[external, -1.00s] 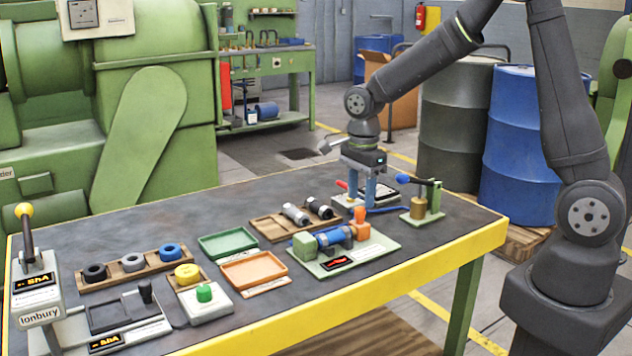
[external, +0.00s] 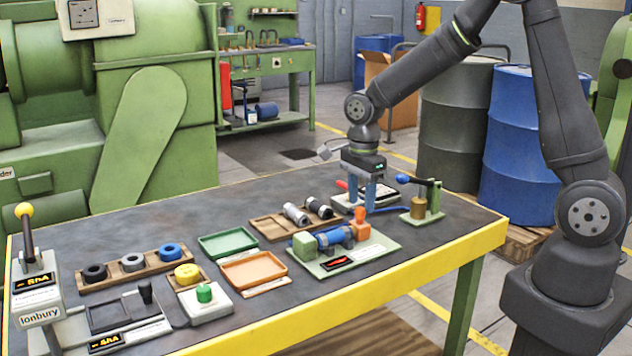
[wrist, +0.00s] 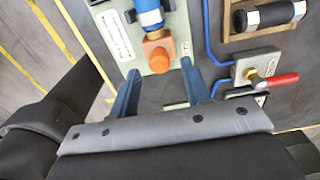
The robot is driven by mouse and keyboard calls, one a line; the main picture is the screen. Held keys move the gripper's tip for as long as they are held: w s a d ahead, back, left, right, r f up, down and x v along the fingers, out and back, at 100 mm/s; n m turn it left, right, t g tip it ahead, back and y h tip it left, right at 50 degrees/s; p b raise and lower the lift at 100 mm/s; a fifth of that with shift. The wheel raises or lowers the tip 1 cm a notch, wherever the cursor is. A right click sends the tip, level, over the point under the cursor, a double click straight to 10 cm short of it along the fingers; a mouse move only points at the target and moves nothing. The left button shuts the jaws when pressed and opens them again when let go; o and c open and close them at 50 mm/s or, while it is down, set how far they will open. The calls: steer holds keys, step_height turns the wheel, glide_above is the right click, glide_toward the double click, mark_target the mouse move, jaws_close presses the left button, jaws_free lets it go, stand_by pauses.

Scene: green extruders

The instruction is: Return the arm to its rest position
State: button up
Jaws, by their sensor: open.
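My gripper (external: 361,206) hangs fingers-down over the far right part of the bench. Its two blue fingers are apart with nothing between them. In the external view the fingertips are close behind the orange clamp knob (external: 362,215). In the wrist view my gripper (wrist: 160,74) has a finger on each side, with the orange knob (wrist: 158,60) appearing just beyond the gap. Whether the fingers touch anything is not clear. My arm is bent, with the forearm sloping down to the wrist.
A fixture plate (external: 345,262) holds a blue cylinder (external: 334,236). A red-handled valve (wrist: 270,82) with blue tubing is close to the right finger. A blue-handled stand (external: 425,203) stands to the right. Trays (external: 228,243) and ring holders are to the left. Space above the bench is open.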

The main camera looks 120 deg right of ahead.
steer(key=shift+f, duration=1.75)
step_height(320, 180, up, 7)
steer(key=shift+r, duration=0.2)
step_height(320, 180, down, 8)
steer(key=shift+f, duration=0.25)
steer(key=s, duration=0.1)
steer(key=s+r, duration=0.1)
steer(key=s, duration=0.1)
steer(key=shift+r, duration=0.2)
step_height(320, 180, up, 18)
glide_toward(361, 208)
steer(key=s+f, duration=0.2)
steer(key=s, duration=0.1)
steer(key=shift+w+d+r, duration=0.1)
steer(key=shift+w+r, duration=0.15)
steer(key=shift+r, duration=0.1)
